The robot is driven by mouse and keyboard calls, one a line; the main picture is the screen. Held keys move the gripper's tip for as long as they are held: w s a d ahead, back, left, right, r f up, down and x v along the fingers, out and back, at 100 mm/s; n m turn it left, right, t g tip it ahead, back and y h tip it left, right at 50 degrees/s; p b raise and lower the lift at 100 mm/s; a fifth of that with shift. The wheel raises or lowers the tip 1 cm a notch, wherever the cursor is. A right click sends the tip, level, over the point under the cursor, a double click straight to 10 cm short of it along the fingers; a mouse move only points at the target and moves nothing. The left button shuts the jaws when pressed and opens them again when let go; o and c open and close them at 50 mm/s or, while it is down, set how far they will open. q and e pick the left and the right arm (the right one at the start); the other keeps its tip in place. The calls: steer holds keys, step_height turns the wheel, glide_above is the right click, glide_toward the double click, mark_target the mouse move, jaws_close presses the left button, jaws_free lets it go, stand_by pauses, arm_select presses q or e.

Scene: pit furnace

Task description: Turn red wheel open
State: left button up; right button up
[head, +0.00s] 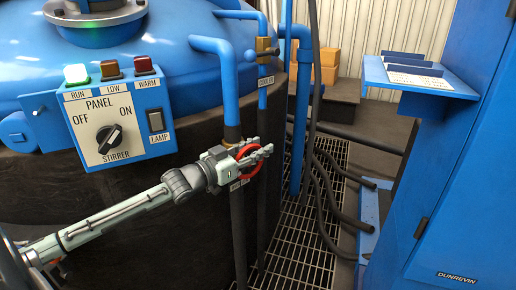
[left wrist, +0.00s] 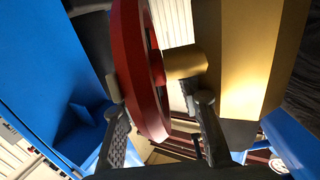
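The red wheel (head: 242,151) is on a valve on the blue and dark vertical pipe beside the tank, partly hidden by my left gripper (head: 264,152). In the left wrist view the wheel (left wrist: 143,75) shows nearly edge-on, with its brass stem (left wrist: 186,64) running to a brass valve body (left wrist: 258,60). My left gripper's fingers (left wrist: 152,103) are spread, one on each side of the wheel's rim. The left finger's tip is close to the rim; I cannot tell whether it touches. The right finger is near the stem. My right gripper is not in view.
A blue control panel (head: 95,150) with lamps and a stirrer knob stands left, above my left arm. A brass valve (head: 265,48) sits on a pipe higher up. Blue pipes (head: 300,110), dark hoses (head: 322,195) and a blue cabinet (head: 465,180) lie to the right, over floor grating (head: 297,250).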

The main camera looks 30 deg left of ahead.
arm_select(q)
steer(key=shift+w, duration=0.1)
steer(key=shift+c, duration=0.4)
jaws_close()
steer(key=shift+f, duration=0.1)
